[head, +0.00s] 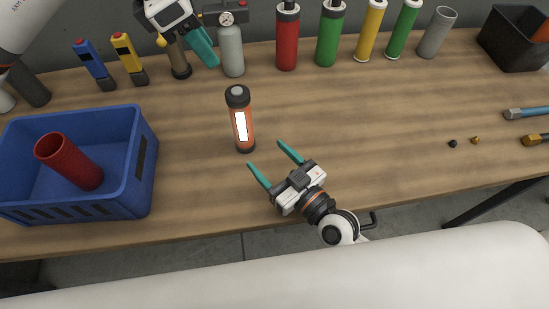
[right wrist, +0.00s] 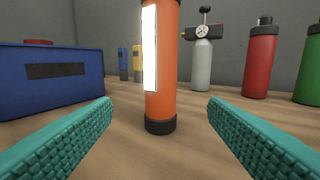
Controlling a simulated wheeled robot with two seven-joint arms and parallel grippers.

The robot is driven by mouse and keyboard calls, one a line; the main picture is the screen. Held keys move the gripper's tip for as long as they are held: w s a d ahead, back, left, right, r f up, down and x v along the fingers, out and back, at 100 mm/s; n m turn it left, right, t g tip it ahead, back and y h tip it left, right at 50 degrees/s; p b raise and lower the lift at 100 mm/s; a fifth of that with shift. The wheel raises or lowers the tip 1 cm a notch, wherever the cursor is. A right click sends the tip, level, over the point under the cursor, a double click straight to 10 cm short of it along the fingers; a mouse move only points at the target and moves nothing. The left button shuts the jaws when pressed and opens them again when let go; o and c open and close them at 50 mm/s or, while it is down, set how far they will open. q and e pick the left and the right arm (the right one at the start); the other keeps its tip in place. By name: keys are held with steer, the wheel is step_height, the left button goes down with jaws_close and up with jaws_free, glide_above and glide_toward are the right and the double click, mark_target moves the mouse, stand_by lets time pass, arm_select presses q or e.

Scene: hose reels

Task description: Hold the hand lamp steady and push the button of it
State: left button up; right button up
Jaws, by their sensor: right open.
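The hand lamp (head: 241,120) is an orange cylinder with black ends and a white light panel, standing upright on the table. A grey button (head: 237,90) shows on its black top. My right gripper (head: 265,154) is open and empty, in front of the lamp and to its right. In the right wrist view the lamp (right wrist: 162,70) appears beyond and between the two teal fingers, touching neither; its top is out of frame. My left gripper (head: 206,50) is at the back, beyond the lamp and to its left. Only one teal finger shows clearly, so its opening is unclear.
A blue crate (head: 145,150) holding a red tube (head: 68,160) stands left of the lamp. Several bottles and cylinders, including a grey bottle with a gauge (head: 231,50), line the back. The table right of the lamp is mostly clear, with small parts and tools at far right.

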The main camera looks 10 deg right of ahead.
mark_target(239, 128)
steer(key=x, duration=1.1)
steer(key=shift+w+a, duration=0.15)
steer(key=shift+w, duration=0.15)
steer(key=c, duration=1.2)
arm_select(q)
jaws_close()
steer(key=shift+d, duration=0.1)
stand_by(0.3)
